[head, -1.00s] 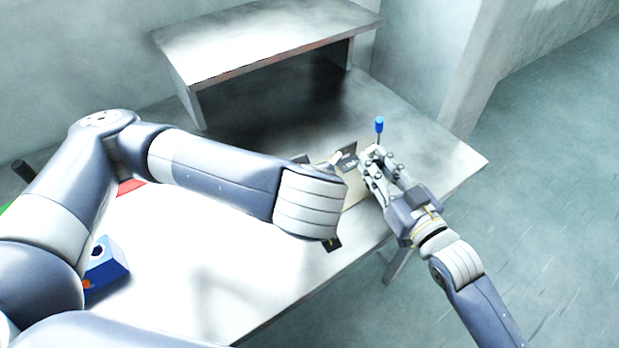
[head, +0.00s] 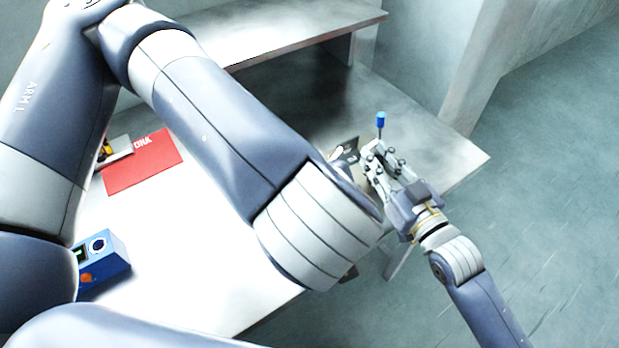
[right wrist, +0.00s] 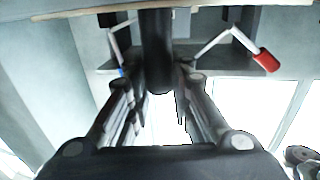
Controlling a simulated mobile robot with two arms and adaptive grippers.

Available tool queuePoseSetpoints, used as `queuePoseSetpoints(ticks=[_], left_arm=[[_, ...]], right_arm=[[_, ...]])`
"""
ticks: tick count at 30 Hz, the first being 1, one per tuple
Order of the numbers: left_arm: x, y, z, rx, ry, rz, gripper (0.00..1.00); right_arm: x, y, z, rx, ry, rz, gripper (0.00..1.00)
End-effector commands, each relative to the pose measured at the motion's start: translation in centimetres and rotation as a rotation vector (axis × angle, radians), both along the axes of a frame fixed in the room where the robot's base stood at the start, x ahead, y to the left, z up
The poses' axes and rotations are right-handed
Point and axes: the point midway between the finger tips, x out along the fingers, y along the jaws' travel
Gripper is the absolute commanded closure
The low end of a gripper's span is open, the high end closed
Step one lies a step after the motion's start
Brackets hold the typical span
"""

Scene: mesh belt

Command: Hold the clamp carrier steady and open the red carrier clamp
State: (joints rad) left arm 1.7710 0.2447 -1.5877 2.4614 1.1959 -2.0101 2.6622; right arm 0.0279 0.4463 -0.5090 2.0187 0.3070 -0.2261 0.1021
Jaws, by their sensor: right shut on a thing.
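My right gripper (head: 376,160) is at the right end of the table, and its jaws are shut on a dark post (right wrist: 157,45) of the clamp carrier, which shows between the fingers in the right wrist view. The red clamp handle (right wrist: 265,60) sticks out on a bent metal lever to the right of the fingers there. A blue handle (head: 381,120) stands upright just beyond the right fingertips in the head view. The carrier (head: 346,150) is mostly covered by my left arm and right gripper. My left gripper is hidden behind its own wrist.
A blue box (head: 104,262) with a round dial and a red flat sheet (head: 145,163) lie on the left of the white table. A grey raised shelf (head: 300,38) stands at the back. The table ends just right of the carrier.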

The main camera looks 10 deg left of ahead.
Motion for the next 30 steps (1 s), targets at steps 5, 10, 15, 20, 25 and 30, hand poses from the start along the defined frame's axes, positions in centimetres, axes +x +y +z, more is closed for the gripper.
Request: queuePoseSetpoints(ticks=[5, 10, 15, 20, 25, 30], left_arm=[[-0.4, -0.1, 0.4, 0.000, 0.000, 0.000, 1.00], [-0.4, -0.1, 0.4, 0.000, 0.000, 0.000, 1.00], [-0.4, -0.1, 0.3, 0.000, 0.000, 0.000, 1.00], [-0.4, -0.1, 0.3, 0.000, 0.000, 0.000, 1.00], [-0.4, -0.1, 0.3, 0.000, 0.000, 0.000, 1.00], [-0.4, -0.1, 0.3, 0.000, 0.000, 0.000, 1.00]], right_arm=[[0.0, 0.0, -0.1, -0.001, 0.001, -0.001, 1.00], [0.0, 0.0, -0.1, -0.001, 0.001, 0.000, 1.00], [0.0, 0.0, 0.0, -0.001, 0.001, 0.000, 0.57], [0.0, 0.0, 0.0, -0.001, 0.001, 0.000, 0.57], [-0.1, -0.1, 0.0, -0.001, 0.001, 0.000, 0.57], [-1.5, -1.1, -0.2, -0.002, 0.002, 0.000, 0.57]])
